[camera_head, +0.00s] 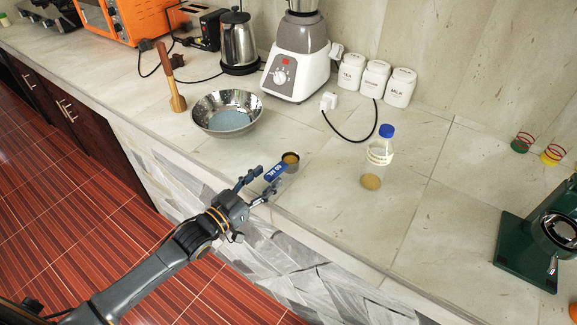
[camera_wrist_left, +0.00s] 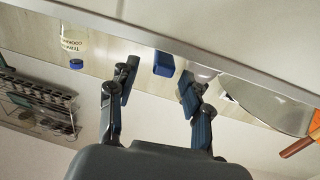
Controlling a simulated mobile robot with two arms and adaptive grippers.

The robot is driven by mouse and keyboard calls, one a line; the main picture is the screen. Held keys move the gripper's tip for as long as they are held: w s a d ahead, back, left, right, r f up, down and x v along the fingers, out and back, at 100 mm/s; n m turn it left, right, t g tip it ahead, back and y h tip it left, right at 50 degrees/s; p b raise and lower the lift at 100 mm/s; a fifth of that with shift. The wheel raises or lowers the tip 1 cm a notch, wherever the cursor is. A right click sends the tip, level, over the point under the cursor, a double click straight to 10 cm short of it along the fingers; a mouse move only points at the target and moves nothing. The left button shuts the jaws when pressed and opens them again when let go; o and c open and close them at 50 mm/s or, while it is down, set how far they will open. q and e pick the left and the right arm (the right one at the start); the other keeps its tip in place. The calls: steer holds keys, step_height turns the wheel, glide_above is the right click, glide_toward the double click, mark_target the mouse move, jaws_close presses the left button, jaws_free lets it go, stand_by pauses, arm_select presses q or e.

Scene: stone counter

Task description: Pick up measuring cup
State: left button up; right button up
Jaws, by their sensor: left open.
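The measuring cup is a small metal cup (camera_head: 291,160) with a blue handle (camera_head: 275,173) marked in white. It sits near the front edge of the counter, its handle pointing toward the edge. My left gripper (camera_head: 266,179) is open at the handle, with a finger on each side of it. In the left wrist view, the blue handle (camera_wrist_left: 164,63) shows between and just beyond the spread fingertips (camera_wrist_left: 158,74). I cannot tell whether either finger touches it. My right gripper is not in view.
A metal bowl (camera_head: 227,115) stands left of the cup, with a wooden-handled tool (camera_head: 172,78) beyond. A blue-capped bottle (camera_head: 380,150) and a small tan disc (camera_head: 370,181) are to the right. A blender (camera_head: 297,60) stands behind.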

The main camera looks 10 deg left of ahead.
mark_target(283, 169)
arm_select(q)
steer(key=x, duration=0.4)
steer(key=shift+w+f+p, duration=0.1)
steer(key=shift+p, duration=0.2)
steer(key=shift+a, duration=0.1)
steer(key=shift+c, duration=0.4)
jaws_close()
